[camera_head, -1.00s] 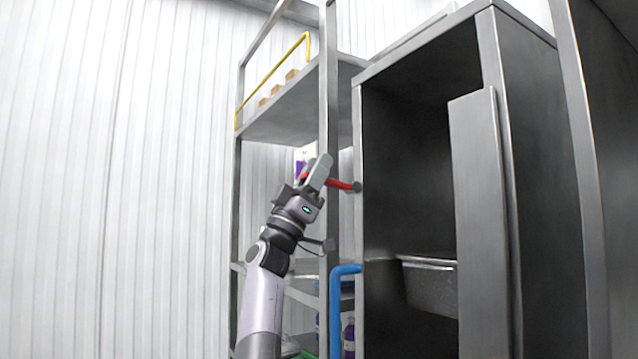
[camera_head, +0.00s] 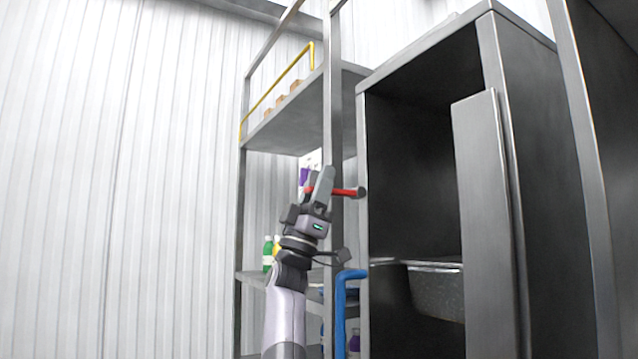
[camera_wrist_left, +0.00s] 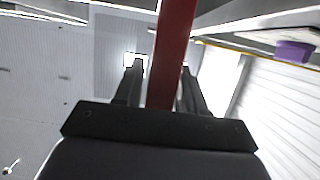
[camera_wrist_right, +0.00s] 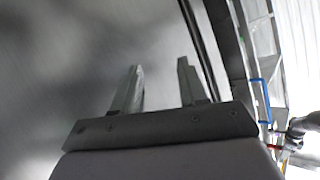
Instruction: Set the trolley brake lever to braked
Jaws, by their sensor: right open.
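A red lever (camera_head: 345,192) with a dark knob at its right end sticks out beside the rack post in the head view. My left gripper (camera_head: 322,186) is at this lever, with its fingers around the red bar. In the left wrist view, the red bar (camera_wrist_left: 172,55) runs between the two open fingers (camera_wrist_left: 160,80), closer to the right one; contact is hard to tell. My right gripper (camera_wrist_right: 160,85) is open and empty before a grey metal surface. The right wrist view also shows the red lever (camera_wrist_right: 274,147) beside my left gripper. No brake marking is readable.
A blue bent handle (camera_head: 341,305) is below the red lever. A tall steel cabinet (camera_head: 420,50) holding a grey pan (camera_head: 437,290) stands to the right. A metal rack (camera_head: 334,110) with a yellow rail (camera_head: 275,90) and green bottles (camera_head: 268,255) stands behind my left arm.

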